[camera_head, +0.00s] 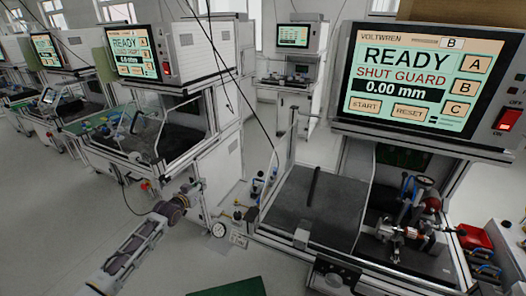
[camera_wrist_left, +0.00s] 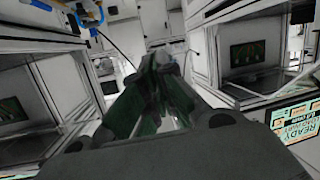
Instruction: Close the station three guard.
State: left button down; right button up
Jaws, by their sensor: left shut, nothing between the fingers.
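The nearest station stands at the right in the head view. Its screen (camera_head: 416,79) reads READY, SHUT GUARD and 0.00 mm. I cannot read a station number. My left gripper (camera_head: 195,186) is left of this station, apart from the panel, near the side of the neighbouring station. Its fingers are together and empty in the left wrist view (camera_wrist_left: 160,62). My right gripper does not show.
A fixture with a dial gauge (camera_head: 423,184) sits in the nearest station's right half. A red box (camera_head: 473,240) lies at the far right. Another station with a READY screen (camera_head: 135,57) stands to the left. Grey floor is clear at lower left.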

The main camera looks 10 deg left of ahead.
pick_arm(q)
jog(key=s+d+r+n+h, duration=0.3)
jog(key=d+r+n, duration=0.3)
jog(key=d+r, duration=0.2)
jog(key=s+d+r+n+h, duration=0.3)
jog(key=d+r+n, duration=0.3)
jog(key=d+r, duration=0.3)
jog(key=shift+s+d+r+h, duration=0.25)
jog(key=shift+r+h, duration=0.35)
jog(key=shift+r, duration=0.25)
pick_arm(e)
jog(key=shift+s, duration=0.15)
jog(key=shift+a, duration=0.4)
pick_arm(q)
jog(key=shift+w+d, duration=0.1)
jog(key=shift+w, duration=0.05)
